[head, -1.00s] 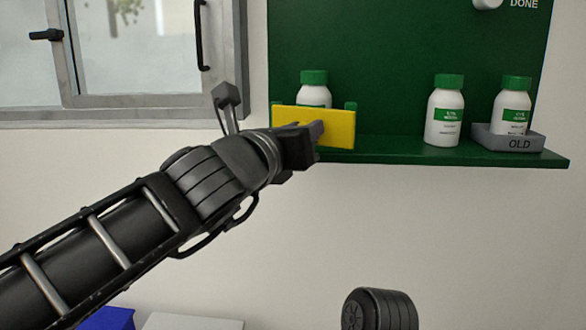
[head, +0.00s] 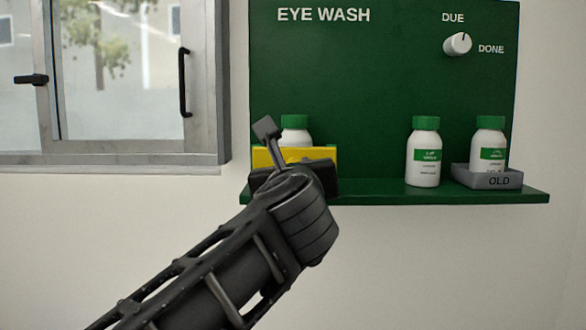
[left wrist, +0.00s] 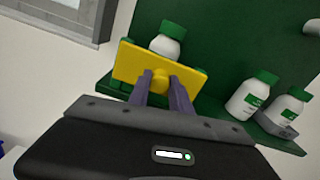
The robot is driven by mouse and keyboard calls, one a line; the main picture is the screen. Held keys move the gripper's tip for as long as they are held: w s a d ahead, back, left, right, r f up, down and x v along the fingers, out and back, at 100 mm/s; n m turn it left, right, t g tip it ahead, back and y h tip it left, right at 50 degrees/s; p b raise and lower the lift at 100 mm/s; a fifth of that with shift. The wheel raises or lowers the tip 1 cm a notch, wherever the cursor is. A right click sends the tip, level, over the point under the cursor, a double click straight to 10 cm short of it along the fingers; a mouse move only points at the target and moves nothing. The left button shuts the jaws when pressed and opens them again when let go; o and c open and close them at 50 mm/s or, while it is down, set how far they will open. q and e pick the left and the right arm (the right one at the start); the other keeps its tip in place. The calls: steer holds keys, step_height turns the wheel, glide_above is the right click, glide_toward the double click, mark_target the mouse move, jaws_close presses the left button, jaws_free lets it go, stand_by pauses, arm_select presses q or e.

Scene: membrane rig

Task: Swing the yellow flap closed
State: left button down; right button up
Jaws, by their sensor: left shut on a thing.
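The yellow flap (head: 322,155) is a flat panel at the left end of the green shelf, in front of a white bottle with a green cap (head: 294,130). It stands roughly upright and hides the bottle's lower part. In the left wrist view the flap (left wrist: 130,66) has a round yellow knob (left wrist: 160,76) on its face. My left gripper (left wrist: 159,84) is shut on this knob, one finger on each side. In the head view my left wrist covers the flap's lower part and the fingers. My right gripper is not in view.
The green shelf (head: 380,196) also holds a white bottle (head: 424,160) and a grey tray marked OLD (head: 512,179) with another bottle (head: 489,140). A dial (head: 457,44) sits on the green EYE WASH board. A window (head: 130,80) is at left.

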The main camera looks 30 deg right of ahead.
arm_select(q)
steer(key=c, duration=1.2)
jaws_free()
steer(key=shift+o, duration=0.2)
steer(key=b+v, duration=0.1)
steer(key=v, duration=0.6)
steer(key=shift+s+a, duration=0.15)
steer(key=shift+s, duration=0.2)
